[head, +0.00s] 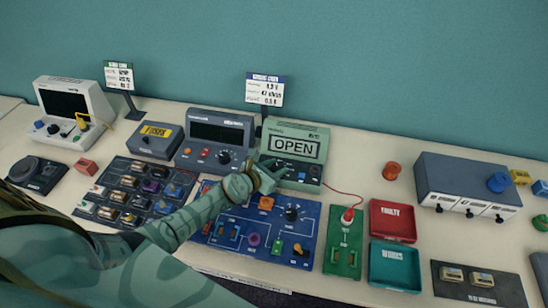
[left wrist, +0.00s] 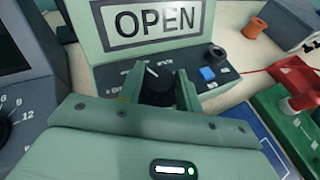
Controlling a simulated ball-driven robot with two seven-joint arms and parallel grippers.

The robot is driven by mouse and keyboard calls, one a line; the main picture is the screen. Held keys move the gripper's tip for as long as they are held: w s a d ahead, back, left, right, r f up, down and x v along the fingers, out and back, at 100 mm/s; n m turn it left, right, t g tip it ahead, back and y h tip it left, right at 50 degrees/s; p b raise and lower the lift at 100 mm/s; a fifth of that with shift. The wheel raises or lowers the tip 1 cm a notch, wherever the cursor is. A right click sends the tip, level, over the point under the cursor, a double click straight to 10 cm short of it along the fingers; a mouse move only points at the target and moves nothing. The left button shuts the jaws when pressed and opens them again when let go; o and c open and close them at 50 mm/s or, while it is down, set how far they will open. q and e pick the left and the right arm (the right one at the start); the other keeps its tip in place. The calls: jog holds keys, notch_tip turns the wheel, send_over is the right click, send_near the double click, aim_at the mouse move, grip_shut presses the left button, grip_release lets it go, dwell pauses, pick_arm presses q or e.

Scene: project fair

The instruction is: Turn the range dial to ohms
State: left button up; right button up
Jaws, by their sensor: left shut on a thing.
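The green meter (head: 318,133) stands at the back middle of the table, its screen reading "OPEN". In the left wrist view the meter (left wrist: 100,22) fills the top. Its black range dial (left wrist: 156,84) sits below the screen, with a white pointer line leaning up and left. The labels around the dial are too small to read. My left gripper (head: 266,172) reaches the meter's front panel; in the left wrist view its two fingers are shut on the dial, one on each side. In the head view the gripper hides the dial. My right gripper is not in view.
A blue button (left wrist: 207,73) and a dark round socket (left wrist: 215,54) lie right of the dial. A dark grey instrument (head: 217,117) stands close to the left. A blue board (head: 263,237) lies in front, with a green board (head: 343,262) and red tray (head: 392,237) to the right.

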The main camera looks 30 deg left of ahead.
pick_arm(q)
jog(key=shift+n+y+p, duration=0.9)
jog(key=shift+y+p, duration=0.1)
jog(key=shift+p, duration=0.05)
jog(key=o, duration=1)
